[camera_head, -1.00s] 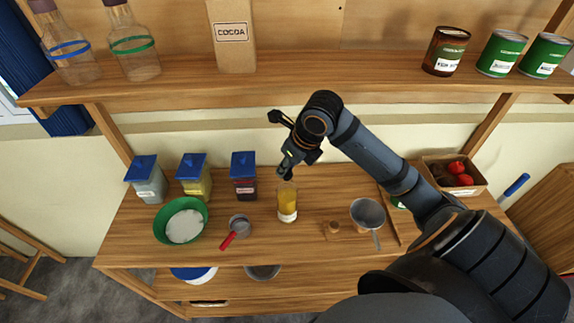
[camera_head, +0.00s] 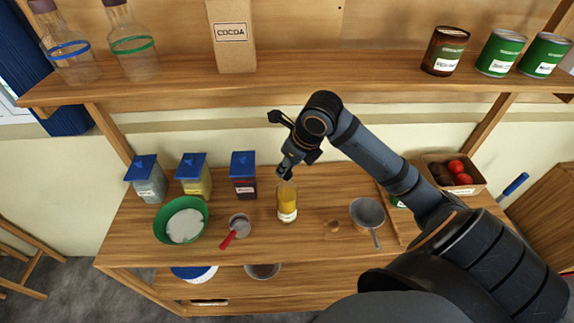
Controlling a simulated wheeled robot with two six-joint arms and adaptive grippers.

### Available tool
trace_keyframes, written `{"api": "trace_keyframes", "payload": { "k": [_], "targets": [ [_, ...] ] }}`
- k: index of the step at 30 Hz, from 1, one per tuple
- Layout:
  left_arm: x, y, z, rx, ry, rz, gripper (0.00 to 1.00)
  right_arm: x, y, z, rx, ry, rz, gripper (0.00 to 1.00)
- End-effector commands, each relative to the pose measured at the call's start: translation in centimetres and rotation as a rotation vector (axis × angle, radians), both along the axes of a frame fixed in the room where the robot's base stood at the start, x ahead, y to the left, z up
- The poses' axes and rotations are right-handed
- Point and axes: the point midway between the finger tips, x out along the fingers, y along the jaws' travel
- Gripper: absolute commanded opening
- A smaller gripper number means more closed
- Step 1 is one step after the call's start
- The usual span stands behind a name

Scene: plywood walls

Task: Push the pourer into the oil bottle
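The oil bottle (camera_head: 287,207), with yellow oil and a pale label, stands upright on the worktop. My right gripper (camera_head: 285,174) comes in from the right and points down directly above the bottle's mouth. Its dark fingertips are close together and very near the bottle top. I cannot make out the pourer; anything between the fingertips is too small and dark to tell. The bottle's neck is partly hidden by the fingertips. My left gripper is not in view.
A red-handled pan (camera_head: 239,226) and a green bowl (camera_head: 158,229) stand left of the bottle. Blue-lidded jars (camera_head: 243,187) stand behind. A small brown item (camera_head: 333,226) and a grey strainer-like pan (camera_head: 367,213) are to the right. The shelf (camera_head: 330,82) overhangs behind my gripper.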

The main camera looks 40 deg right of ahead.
Motion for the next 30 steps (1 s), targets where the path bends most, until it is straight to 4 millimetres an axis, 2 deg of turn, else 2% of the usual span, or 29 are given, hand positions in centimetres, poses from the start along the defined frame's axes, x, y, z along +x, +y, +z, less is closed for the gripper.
{"api": "trace_keyframes", "payload": {
  "k": [17, 30],
  "targets": [
    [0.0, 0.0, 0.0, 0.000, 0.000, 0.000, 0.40, 0.0, 0.0, -0.2, 0.000, 0.000, 0.000, 0.07],
    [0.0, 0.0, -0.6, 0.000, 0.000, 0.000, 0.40, 0.0, 0.0, -1.1, 0.000, 0.000, 0.000, 0.07]
  ]
}}
